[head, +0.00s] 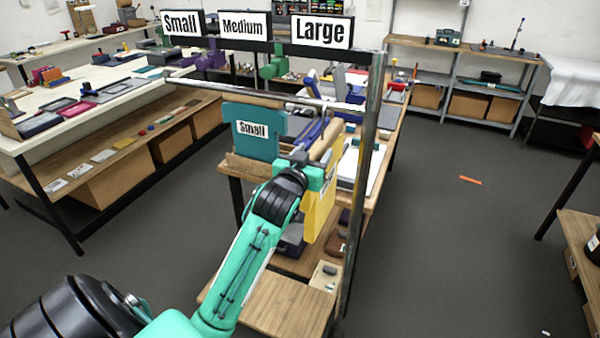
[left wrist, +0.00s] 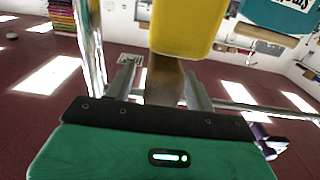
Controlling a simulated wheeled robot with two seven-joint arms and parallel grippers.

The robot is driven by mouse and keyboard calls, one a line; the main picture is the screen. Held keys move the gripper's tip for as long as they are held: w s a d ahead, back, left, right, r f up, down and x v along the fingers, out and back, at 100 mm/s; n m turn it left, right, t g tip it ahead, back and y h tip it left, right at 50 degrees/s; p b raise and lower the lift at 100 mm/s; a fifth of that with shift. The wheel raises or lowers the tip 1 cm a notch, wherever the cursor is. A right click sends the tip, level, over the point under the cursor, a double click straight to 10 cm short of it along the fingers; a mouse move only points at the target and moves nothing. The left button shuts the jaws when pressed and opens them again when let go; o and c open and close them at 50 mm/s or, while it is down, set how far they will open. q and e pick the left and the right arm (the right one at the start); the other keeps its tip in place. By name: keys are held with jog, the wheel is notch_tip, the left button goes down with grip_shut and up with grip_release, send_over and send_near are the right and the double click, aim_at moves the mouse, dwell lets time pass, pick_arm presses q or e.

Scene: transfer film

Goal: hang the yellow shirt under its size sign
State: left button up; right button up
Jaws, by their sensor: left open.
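In the left wrist view the yellow shirt (left wrist: 190,25) is just beyond my left gripper (left wrist: 160,78). The gripper's fingers are apart, with a brown wooden piece (left wrist: 165,80) seen between them; I cannot tell whether they touch it. A teal shirt (head: 250,142) labelled Small hangs to the left. The Small sign (head: 182,24), Medium sign (head: 243,25) and Large sign (head: 322,31) are on top of the rack. My right gripper is not in view.
A metal rack post (head: 362,185) stands close right of my left gripper. Purple (head: 210,56) and green (head: 274,66) pieces hang below the signs. A wooden table (head: 284,303) is below. Side benches line the left; open floor (head: 450,230) lies right.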

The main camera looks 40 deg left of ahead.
pick_arm(q)
jog(key=v, duration=1.2)
jog(key=shift+s, duration=0.2)
jog(key=shift+f, duration=0.1)
